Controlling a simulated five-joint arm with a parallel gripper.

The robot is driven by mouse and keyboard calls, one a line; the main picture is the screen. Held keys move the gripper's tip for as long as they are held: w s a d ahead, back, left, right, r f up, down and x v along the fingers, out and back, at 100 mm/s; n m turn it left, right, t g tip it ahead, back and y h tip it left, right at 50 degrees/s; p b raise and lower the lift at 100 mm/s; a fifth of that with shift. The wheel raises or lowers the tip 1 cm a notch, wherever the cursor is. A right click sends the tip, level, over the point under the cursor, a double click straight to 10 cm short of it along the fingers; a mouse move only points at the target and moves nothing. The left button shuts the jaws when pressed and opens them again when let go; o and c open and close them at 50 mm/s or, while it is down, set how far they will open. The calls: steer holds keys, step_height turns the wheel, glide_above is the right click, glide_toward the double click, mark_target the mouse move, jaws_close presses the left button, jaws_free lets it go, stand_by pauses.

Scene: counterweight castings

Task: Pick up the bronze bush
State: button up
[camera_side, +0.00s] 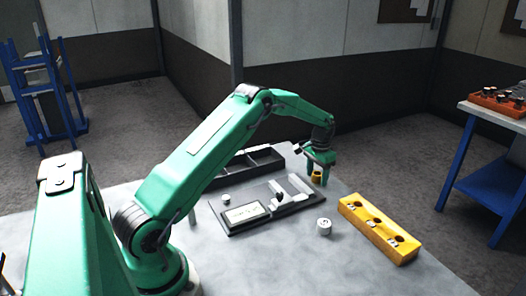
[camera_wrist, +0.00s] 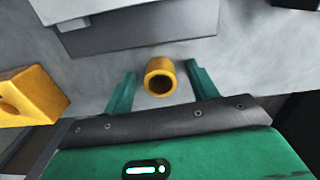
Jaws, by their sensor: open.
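The bronze bush (camera_wrist: 160,66) is a short yellow-gold hollow cylinder. In the wrist view it stands on the grey table between the green fingers of my gripper (camera_wrist: 162,88), with a gap on each side. In the side view the bush (camera_side: 316,176) shows beneath and between the fingers of my gripper (camera_side: 317,178), near the table's far edge. My gripper is open and holds nothing. The fingers partly hide the bush in the side view.
A dark tray (camera_side: 232,230) with a labelled plate and light pieces lies left of the bush. A dark compartment box (camera_side: 240,172) stands behind it. A yellow block with holes (camera_side: 378,228) and a white cylinder (camera_side: 324,227) stand in front. Bare table lies between them.

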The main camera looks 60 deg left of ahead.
mark_target(317, 173)
steer(key=c, duration=1.1)
steer(key=shift+r, duration=0.1)
steer(key=shift+r, duration=0.35)
step_height(317, 173, up, 3)
steer(key=d+r, duration=0.2)
steer(key=d, duration=0.1)
steer(key=s+d+r, duration=0.1)
steer(key=d+r, duration=0.1)
steer(key=d, duration=0.2)
steer(key=s+d+r, duration=0.1)
steer(key=d+r, duration=0.2)
steer(key=d, duration=0.1)
steer(key=shift+s+d+r, duration=0.1)
steer(key=shift+s+d, duration=0.1)
steer(key=shift+d, duration=0.05)
